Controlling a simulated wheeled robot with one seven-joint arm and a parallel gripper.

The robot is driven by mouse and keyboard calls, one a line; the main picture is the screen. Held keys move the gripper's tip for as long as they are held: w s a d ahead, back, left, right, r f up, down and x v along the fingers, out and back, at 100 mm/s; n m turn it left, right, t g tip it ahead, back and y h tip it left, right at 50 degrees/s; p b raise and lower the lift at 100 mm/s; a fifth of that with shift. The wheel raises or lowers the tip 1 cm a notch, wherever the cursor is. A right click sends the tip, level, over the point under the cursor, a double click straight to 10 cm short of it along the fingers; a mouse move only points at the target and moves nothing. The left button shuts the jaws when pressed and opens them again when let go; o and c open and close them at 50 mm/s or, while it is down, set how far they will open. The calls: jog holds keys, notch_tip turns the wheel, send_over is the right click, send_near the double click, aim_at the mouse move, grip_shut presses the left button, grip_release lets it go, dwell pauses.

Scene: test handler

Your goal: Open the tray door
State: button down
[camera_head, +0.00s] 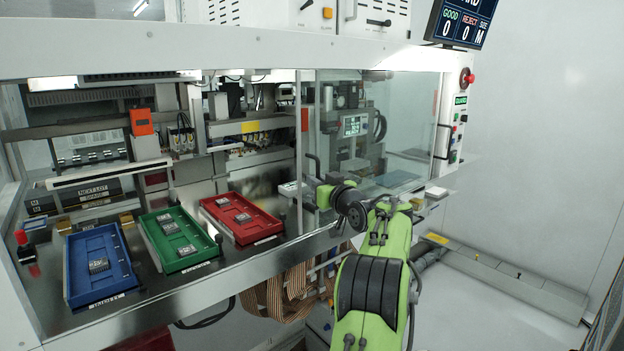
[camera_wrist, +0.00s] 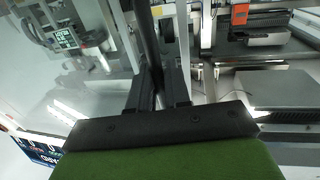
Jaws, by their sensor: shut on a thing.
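The tray door is a clear panel (camera_head: 405,110) on the right part of the machine front, and it also shows in the wrist view (camera_wrist: 95,75). A dark vertical bar handle (camera_head: 313,160) stands at its left edge. In the wrist view the handle (camera_wrist: 145,35) runs up between the fingers. My gripper (camera_head: 312,186) is shut on the handle, as the wrist view (camera_wrist: 157,82) shows from close by. The opening left of the panel is uncovered, with trays in plain sight. My arm hides part of the lower front edge.
Blue (camera_head: 72,270), green (camera_head: 150,240) and red (camera_head: 268,232) trays with small parts lie on the deck at left. A second black handle (camera_head: 443,142) is at the right end. A control panel with a red button (camera_head: 469,78) is at upper right.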

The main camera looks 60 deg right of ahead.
jog(key=shift+s+d, duration=0.25)
jog(key=shift+d, duration=0.6)
jog(key=c, duration=1.3)
grip_release()
jog(key=shift+c, duration=0.2)
jog(key=b+v, duration=0.4)
jog(key=v, duration=1.1)
jog(key=shift+s+a, duration=0.2)
jog(key=shift+s, duration=0.15)
jog(key=shift+f, duration=0.1)
